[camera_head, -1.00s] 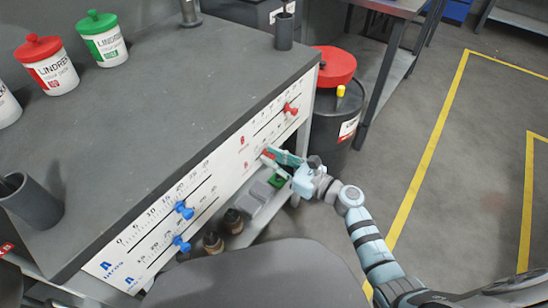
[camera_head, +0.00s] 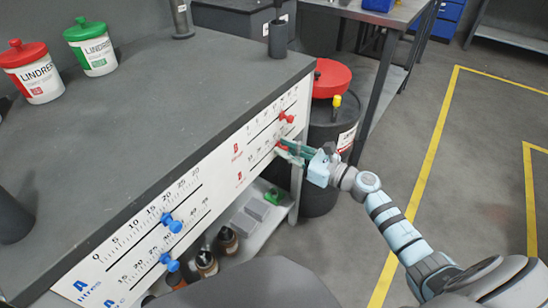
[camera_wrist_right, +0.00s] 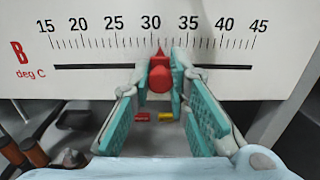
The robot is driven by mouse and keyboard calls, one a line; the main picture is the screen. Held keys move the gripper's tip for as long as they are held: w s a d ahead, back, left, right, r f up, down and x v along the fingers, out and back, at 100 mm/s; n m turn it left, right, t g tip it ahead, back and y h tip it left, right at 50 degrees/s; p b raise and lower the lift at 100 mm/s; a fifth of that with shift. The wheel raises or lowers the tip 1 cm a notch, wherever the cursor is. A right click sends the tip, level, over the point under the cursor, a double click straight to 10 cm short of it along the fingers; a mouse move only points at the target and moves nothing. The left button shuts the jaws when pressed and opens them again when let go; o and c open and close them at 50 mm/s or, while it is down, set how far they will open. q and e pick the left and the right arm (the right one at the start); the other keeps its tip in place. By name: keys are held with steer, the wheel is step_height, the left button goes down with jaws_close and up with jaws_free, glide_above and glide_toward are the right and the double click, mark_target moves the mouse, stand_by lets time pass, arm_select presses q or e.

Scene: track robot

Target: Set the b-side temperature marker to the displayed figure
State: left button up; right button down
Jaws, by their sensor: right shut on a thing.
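The b-side temperature marker is a red knob with a pointer; in the right wrist view the marker (camera_wrist_right: 160,80) sits on its black slot. The pointer stands just right of 30, at about 31. My right gripper (camera_wrist_right: 161,90) is shut on the knob, one teal finger pad on each side. In the head view the right gripper (camera_head: 285,148) reaches the panel's right part from the right. My left gripper is out of view. No displayed figure can be read.
Another red knob (camera_head: 287,117) sits on the B slot above. Two blue knobs (camera_head: 171,223) are on the A side. A dark drum (camera_head: 322,150) with a red lid stands right of the bench, close to my right gripper.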

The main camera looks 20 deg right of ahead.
steer(key=c, duration=1.5)
jaws_free()
steer(key=v, duration=1.2)
